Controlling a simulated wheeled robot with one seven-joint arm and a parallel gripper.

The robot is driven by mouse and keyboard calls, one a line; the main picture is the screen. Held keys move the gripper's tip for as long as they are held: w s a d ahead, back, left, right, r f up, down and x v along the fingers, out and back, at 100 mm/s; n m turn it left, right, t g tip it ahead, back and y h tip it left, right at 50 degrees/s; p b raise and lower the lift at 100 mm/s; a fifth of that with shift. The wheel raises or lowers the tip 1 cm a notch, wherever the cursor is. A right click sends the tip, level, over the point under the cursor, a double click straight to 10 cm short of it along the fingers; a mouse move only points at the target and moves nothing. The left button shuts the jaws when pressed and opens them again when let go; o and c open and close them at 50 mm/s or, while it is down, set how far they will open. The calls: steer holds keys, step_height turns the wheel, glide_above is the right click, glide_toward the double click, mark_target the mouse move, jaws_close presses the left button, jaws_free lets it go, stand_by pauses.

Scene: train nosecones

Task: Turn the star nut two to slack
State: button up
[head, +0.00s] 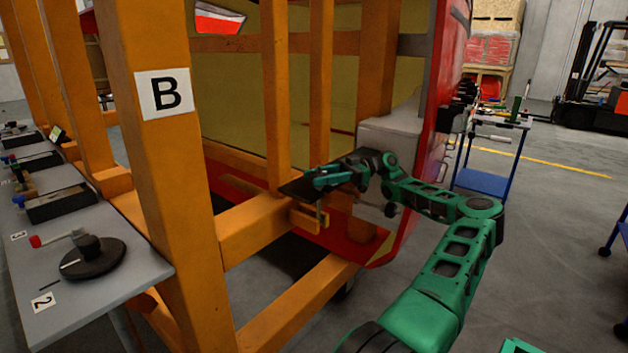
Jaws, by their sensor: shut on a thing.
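My gripper (318,181) is at the orange frame, low in front of the red nosecone (408,205). Its teal fingers point left and are shut on a small dark thing (295,188) above the end of an orange beam. The thing is too small and too covered to tell whether it is a star nut. An orange-yellow bracket (310,220) sits just below the fingers. On the grey bench (125,283) at left, the number 2 label (43,302) lies beside a black round disc (93,258) with a red-knobbed crank. No star-shaped nut can be clearly made out.
The thick orange post marked B (165,95) stands between the bench and my gripper. Orange beams (300,297) cross low in front. A blue trolley (487,182) stands behind my arm. The grey floor (555,240) at right is largely open.

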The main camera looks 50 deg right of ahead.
steer(key=shift+d+r+n+g+y, duration=0.15)
steer(key=shift+n+g+y, duration=0.2)
steer(key=shift+g, duration=0.25)
steer(key=o, duration=1)
steer(key=shift+o, duration=0.2)
steer(key=v, duration=1)
steer(key=shift+d, duration=0.4)
